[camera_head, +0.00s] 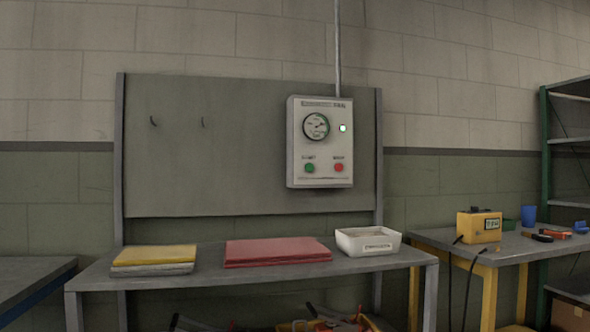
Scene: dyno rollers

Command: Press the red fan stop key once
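The red fan stop key (339,168) is a small round button at the lower right of a pale control box (320,180). The box is mounted on a grey back panel above a workbench. A green key (310,168) sits to the left of the red one, with small labels above both. My gripper is not in view, and nothing covers the keys.
The grey workbench (215,281) below holds yellow cloths (155,255), red cloths (277,251) and a white bin (368,241). A second bench with a yellow device (479,226) stands at right, before a green-framed shelf (545,170). A conduit (338,50) rises from the box.

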